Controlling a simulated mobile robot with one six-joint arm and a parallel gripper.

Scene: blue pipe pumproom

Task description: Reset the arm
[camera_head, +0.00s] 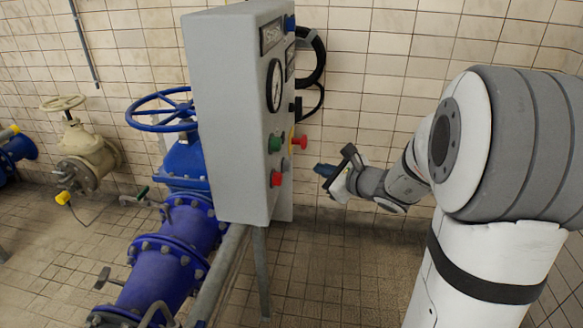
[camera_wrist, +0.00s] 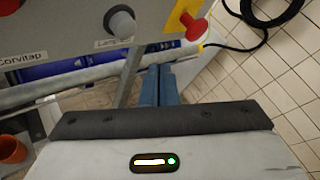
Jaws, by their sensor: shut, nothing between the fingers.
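My arm reaches in from the right in the head view, bent at the elbow. My gripper (camera_head: 322,170) is shut and empty, a little to the right of the grey control box (camera_head: 228,110) and apart from it. In the wrist view its two blue fingers (camera_wrist: 159,72) are together with nothing between them. The box's side carries a gauge (camera_head: 274,86), a green button (camera_head: 275,143), a red button (camera_head: 276,179) and a red mushroom button (camera_head: 299,142). The mushroom button also shows on its yellow plate in the wrist view (camera_wrist: 195,28), near a grey knob (camera_wrist: 121,23).
A blue pipe (camera_head: 160,275) with a blue handwheel (camera_head: 162,108) runs left of the box. A beige valve (camera_head: 82,150) stands farther left. Black cable (camera_head: 318,62) hangs behind the box. An orange cup-like object (camera_wrist: 12,149) is at lower left. Tiled floor is clear below my gripper.

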